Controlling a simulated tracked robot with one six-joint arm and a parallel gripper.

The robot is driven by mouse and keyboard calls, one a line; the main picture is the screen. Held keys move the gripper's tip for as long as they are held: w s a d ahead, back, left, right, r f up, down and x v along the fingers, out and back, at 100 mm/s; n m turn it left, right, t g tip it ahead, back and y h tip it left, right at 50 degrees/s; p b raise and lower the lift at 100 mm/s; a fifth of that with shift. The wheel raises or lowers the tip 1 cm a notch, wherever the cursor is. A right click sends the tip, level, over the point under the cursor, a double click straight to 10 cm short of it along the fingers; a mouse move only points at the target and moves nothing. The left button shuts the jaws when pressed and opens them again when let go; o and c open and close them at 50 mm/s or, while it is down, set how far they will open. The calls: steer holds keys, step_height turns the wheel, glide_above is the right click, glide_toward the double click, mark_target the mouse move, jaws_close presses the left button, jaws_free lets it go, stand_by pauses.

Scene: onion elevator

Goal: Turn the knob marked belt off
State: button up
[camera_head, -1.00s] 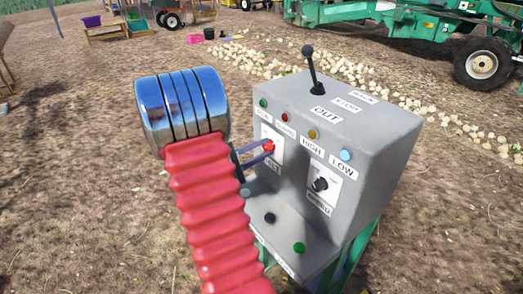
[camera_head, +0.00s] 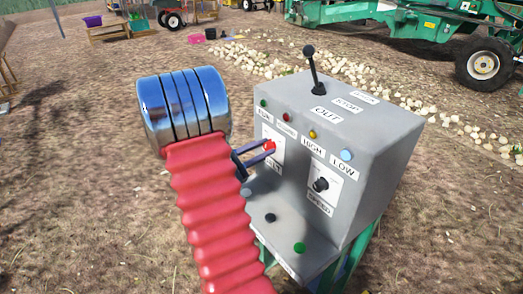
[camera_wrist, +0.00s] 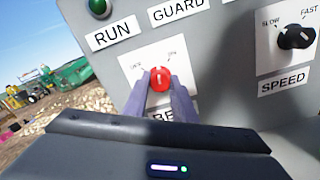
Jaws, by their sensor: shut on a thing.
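The belt knob (camera_wrist: 159,79) is red and sits on a white plate on the grey control box. It also shows in the head view (camera_head: 270,146). A short pale mark on it points roughly upward in the wrist view, between two small labels too blurred to read surely. My gripper (camera_wrist: 160,86) is shut on the knob, with one finger on each side. In the head view my gripper (camera_head: 267,151) reaches the knob from the left. The label below the knob is partly hidden by my fingers.
The black speed knob (camera_wrist: 296,37) is to the right on the same panel. Coloured buttons line the top of the face, and a black lever (camera_head: 313,68) stands on the box. A lower ledge has a black button (camera_head: 270,217) and a green button (camera_head: 299,248).

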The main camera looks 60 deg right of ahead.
steer(key=n, duration=0.5)
steer(key=shift+w+d+r+n, duration=0.1)
steer(key=shift+w+n, duration=0.05)
steer(key=shift+n, duration=0.15)
steer(key=n, duration=0.5)
steer(key=shift+w+n, duration=0.1)
steer(key=shift+n, duration=0.3)
steer(key=o, duration=1)
steer(key=shift+o, duration=0.2)
steer(key=v, duration=1.3)
steer(key=shift+a, duration=0.35)
steer(key=shift+w, duration=0.15)
